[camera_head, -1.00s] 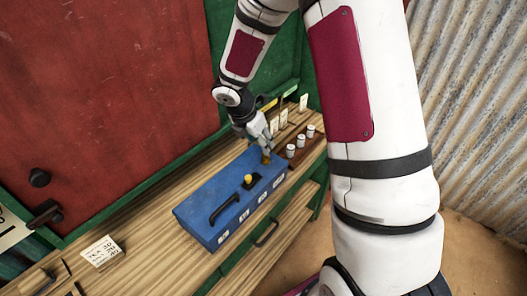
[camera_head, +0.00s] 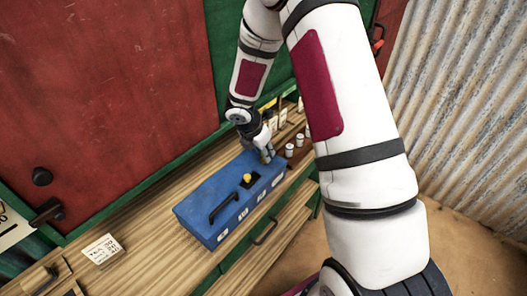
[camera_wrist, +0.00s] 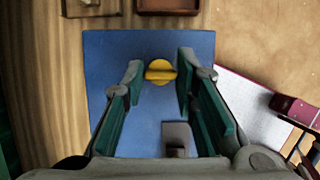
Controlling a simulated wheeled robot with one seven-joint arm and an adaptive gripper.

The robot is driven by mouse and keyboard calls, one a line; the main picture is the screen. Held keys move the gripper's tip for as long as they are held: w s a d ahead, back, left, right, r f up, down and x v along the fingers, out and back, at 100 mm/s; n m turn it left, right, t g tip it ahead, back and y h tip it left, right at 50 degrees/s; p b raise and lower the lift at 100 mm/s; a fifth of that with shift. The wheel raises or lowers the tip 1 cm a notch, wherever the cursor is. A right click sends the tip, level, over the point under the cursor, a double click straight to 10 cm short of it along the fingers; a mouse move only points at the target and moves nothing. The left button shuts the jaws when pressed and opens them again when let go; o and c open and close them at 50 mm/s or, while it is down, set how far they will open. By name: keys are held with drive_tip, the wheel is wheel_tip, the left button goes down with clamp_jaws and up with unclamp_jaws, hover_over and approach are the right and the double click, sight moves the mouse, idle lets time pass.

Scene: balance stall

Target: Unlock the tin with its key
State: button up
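The blue tin (camera_head: 208,211) sits on the wooden counter, with a black handle (camera_head: 224,208) and a yellow knob (camera_head: 247,178) on top. My gripper (camera_head: 266,157) is over the tin's far right end, pointing down. In the wrist view my gripper (camera_wrist: 158,68) is open, with green-padded fingers on either side of a yellow round piece (camera_wrist: 160,71) with a raised ridge. Gaps show between it and both fingers. I cannot tell whether this piece is the key, the lock or both. A grey square fitting (camera_wrist: 178,139) lies nearer on the blue lid (camera_wrist: 146,130).
White-topped weights (camera_head: 289,150) stand beyond the tin's right end, partly behind my arm. A brown tray (camera_wrist: 168,5) is close past the tin. A price card (camera_head: 102,249) lies at the counter's left. A green wall is behind; the counter's middle is clear.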

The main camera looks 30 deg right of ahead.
clamp_jaws()
drive_tip(key=m, duration=0.1)
drive_tip(key=m+g+b, duration=0.1)
drive_tip(key=m+b, duration=0.1)
drive_tip(key=m, duration=0.1)
drive_tip(key=shift+w+f+g, duration=0.1)
drive_tip(key=shift+w+g, duration=0.15)
drive_tip(key=shift+g, duration=0.05)
drive_tip(key=m+g+b, duration=0.1)
drive_tip(key=m+b, duration=0.1)
drive_tip(key=m, duration=0.2)
drive_tip(key=shift+w+m+g+b, duration=0.1)
drive_tip(key=shift+m+g+b, duration=0.2)
drive_tip(key=shift+g+b, duration=0.1)
drive_tip(key=m+g+y+b, duration=0.1)
drive_tip(key=m+b, duration=0.1)
drive_tip(key=m, duration=0.2)
drive_tip(key=shift+d, duration=0.1)
drive_tip(key=m+b, duration=0.1)
drive_tip(key=m, duration=0.1)
drive_tip(key=m+g+y, duration=0.1)
drive_tip(key=m, duration=0.2)
drive_tip(key=shift+g+b, duration=0.3)
drive_tip(key=shift+b, duration=0.1)
drive_tip(key=shift+m+y, duration=0.3)
drive_tip(key=o, duration=1)
unclamp_jaws()
